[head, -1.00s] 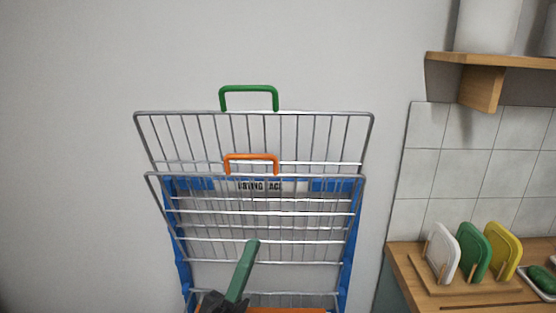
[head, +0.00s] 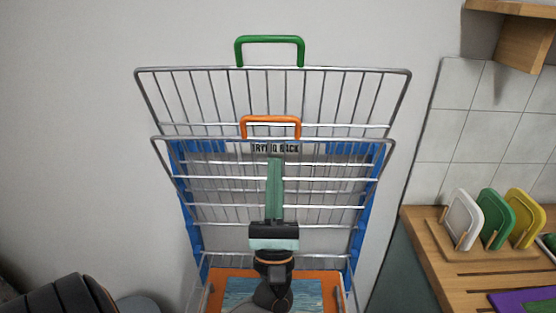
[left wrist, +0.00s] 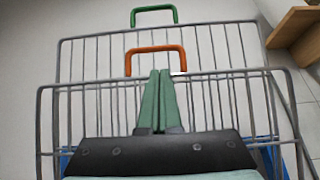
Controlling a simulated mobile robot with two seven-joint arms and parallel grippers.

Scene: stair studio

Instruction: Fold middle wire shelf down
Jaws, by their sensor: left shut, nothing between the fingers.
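The drying rack has a blue frame (head: 367,215) and wire shelves. The upper wire shelf (head: 342,98) has a green handle (head: 269,39) and is tilted up. The middle wire shelf (head: 335,178), with an orange handle (head: 270,120), is also tilted up in front of it. My left gripper (head: 275,160) is shut and empty, its green fingers pointing up in front of the middle shelf, with the tips below the orange handle. In the left wrist view the fingertips (left wrist: 160,72) appear just under the orange handle (left wrist: 156,50); contact cannot be told. My right gripper is not in view.
A low orange-edged surface with a blue picture-like panel (head: 245,290) lies at the rack's bottom. A wooden counter (head: 425,236) with white, green and yellow boards stands at right, under a wall shelf (head: 525,42). The wall left of the rack is clear.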

